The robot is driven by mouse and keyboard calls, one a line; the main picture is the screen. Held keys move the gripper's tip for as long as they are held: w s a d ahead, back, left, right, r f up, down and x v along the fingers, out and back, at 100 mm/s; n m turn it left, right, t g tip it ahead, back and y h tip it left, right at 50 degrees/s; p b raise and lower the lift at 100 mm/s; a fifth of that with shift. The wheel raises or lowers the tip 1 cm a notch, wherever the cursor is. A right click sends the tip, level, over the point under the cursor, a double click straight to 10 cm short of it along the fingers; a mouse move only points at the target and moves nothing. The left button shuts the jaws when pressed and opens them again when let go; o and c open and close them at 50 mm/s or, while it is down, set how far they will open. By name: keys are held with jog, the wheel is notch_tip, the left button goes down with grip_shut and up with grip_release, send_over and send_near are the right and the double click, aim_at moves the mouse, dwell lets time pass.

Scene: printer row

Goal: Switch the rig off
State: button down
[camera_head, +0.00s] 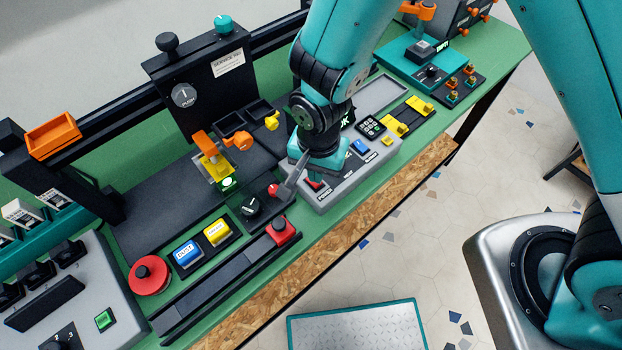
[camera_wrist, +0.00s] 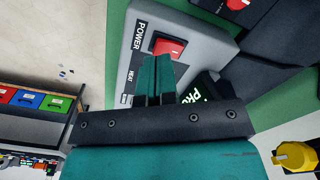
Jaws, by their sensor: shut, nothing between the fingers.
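The grey control box (camera_head: 345,180) stands on the green bench top, and its red rocker switch (camera_head: 315,184) is at the near left end, partly hidden by my gripper (camera_head: 308,174). In the wrist view the red switch (camera_wrist: 168,47) sits in a dark frame beside the POWER label (camera_wrist: 139,36). My gripper (camera_wrist: 157,62) is shut and empty, its teal fingertips just at the switch's lower edge in that view. I cannot tell whether they touch it. A dark display (camera_wrist: 203,90) with green lettering, partly hidden by my gripper, is lit.
A red mushroom button (camera_head: 149,274) is at the left.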

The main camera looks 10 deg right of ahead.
jog(key=shift+f+b, duration=1)
jog(key=shift+f, duration=0.3)
dwell(0.6)
jog(key=shift+r+p, duration=2.9)
jog(key=shift+r, duration=0.7)
jog(key=s+d+r+n+y+b, duration=0.1)
jog(key=s+d+r+n, duration=0.2)
jog(key=r, duration=0.4)
jog(key=s+d+r+n+y+b, duration=0.1)
jog(key=s+d+r+n+b, duration=0.1)
jog(key=r+n, duration=0.3)
jog(key=s+d+r+n+y+b, duration=0.2)
jog(key=s+d+r+n, duration=0.2)
jog(key=r, duration=0.5)
jog(key=shift+s+d+r, duration=0.15)
jog(key=shift+s+r, duration=0.05)
jog(key=shift+s, duration=0.35)
